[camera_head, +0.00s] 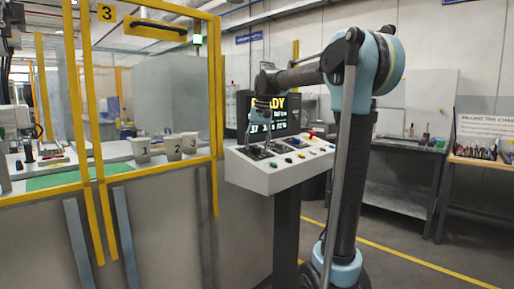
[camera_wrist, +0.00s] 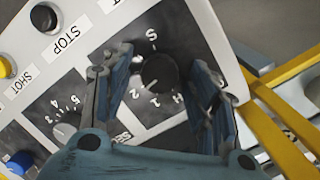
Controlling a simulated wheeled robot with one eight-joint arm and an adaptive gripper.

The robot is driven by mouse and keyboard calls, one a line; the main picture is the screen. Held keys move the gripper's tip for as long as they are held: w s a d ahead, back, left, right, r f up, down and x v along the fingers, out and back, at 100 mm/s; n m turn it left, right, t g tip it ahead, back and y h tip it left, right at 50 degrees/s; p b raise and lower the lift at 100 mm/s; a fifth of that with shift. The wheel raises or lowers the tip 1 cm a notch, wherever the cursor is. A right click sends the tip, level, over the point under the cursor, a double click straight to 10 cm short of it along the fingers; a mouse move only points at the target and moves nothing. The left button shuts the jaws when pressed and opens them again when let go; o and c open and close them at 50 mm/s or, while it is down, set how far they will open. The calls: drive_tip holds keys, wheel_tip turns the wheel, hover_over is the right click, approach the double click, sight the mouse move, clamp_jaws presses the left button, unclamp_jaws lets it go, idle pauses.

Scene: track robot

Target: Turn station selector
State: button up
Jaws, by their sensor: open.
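The control panel (camera_head: 270,178) is a white sloped console on a dark post, in the middle of the head view. In the wrist view a round black knob (camera_wrist: 159,73) sits on a dark plate marked with S, H, 1 and 2, which looks like the station selector. My gripper (camera_wrist: 161,62) is open, with one finger on each side of this knob. Gaps show between fingers and knob, and I cannot tell whether either touches it. In the head view my gripper (camera_head: 259,132) points down over the panel's left part. Some dial marks are hidden.
A smaller grey knob (camera_wrist: 65,131) with number marks sits beside it. A black STOP button (camera_wrist: 44,17), a yellow button (camera_wrist: 4,67) and a blue button (camera_wrist: 18,163) are nearby. A yellow fence frame (camera_wrist: 270,125) stands close by the panel. A screen (camera_head: 272,113) is behind.

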drive_tip(key=shift+c, duration=0.4)
drive_tip(key=c, duration=1)
drive_tip(key=shift+n, duration=0.3)
drive_tip(key=n+h, duration=0.1)
drive_tip(key=n, duration=0.2)
drive_tip(key=shift+n, duration=0.4)
drive_tip(key=shift+n+t, duration=0.5)
drive_tip(key=shift+n, duration=1.1)
